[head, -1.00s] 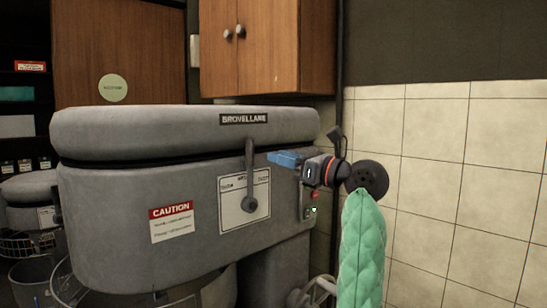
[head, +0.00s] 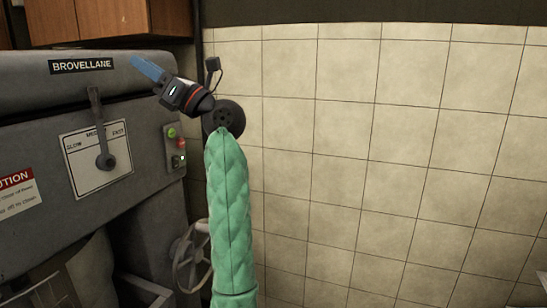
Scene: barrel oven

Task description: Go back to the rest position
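My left gripper (head: 148,68), with blue fingers on a dark wrist with a red ring, is raised in front of the upper right of the grey barrel oven (head: 150,148). Its green-sleeved arm rises from the bottom of the head view. The fingers show side-on as one blue shape, so I cannot tell if they are open or shut. I see nothing held in them. I cannot tell how far they are from the oven. My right gripper is not in view.
The oven's lever (head: 95,125) hangs over a white speed panel (head: 75,165). Buttons (head: 181,143) sit on its right side, with a handwheel (head: 188,258) below. A wooden cabinet (head: 90,18) hangs above. A bare tiled wall (head: 400,150) fills the right.

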